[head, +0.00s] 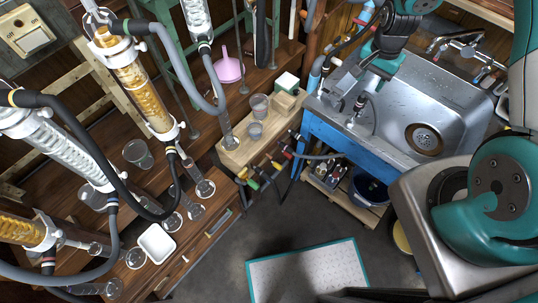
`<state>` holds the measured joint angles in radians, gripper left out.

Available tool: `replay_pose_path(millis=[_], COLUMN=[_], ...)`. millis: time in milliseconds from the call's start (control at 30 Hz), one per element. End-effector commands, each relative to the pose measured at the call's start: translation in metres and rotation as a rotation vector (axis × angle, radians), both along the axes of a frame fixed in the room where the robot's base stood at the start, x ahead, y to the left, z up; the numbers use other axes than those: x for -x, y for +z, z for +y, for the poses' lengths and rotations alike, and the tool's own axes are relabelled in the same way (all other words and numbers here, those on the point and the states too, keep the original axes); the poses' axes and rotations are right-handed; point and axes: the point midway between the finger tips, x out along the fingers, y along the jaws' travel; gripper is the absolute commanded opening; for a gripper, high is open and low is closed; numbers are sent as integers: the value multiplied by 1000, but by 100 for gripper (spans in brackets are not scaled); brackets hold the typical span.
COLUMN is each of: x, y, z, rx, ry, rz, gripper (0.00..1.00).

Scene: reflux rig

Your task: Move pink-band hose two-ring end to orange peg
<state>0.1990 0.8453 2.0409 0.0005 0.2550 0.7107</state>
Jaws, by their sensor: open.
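My gripper (345,95) is open over the left rim of the steel sink, its jaws pointing down and left. A short dark hose end (361,102) stands close beside the jaws; I see no clear grip on it. A dark hose (343,49) with a reddish-pink band near its upper end runs behind my gripper; its ring marks are too small to read. Several small coloured fittings (268,169) line the front of the wooden bench. I cannot tell which one is the orange peg.
The steel sink (398,105) with a tap (456,42) stands on a blue frame. Glass condensers (138,82), looping hoses and flasks crowd the left bench. A pink funnel (228,70) stands behind. A teal-edged mat (308,272) lies on open floor.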

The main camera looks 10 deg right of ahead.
Motion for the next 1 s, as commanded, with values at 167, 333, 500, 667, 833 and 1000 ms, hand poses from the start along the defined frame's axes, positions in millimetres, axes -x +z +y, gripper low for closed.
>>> replay_pose_path(millis=[167,333,500,667,833,1000], x=[0,0,1,0,0,0], y=[-13,-34,-60,-80,-89,-89], z=[0,0,1,0,0,0], rx=[-1,-1,-1,-1,-1,0], ry=[1,1,1,2,2,2], rz=[1,1,2,1,-1,0], gripper=[50,50,50,50,50,50])
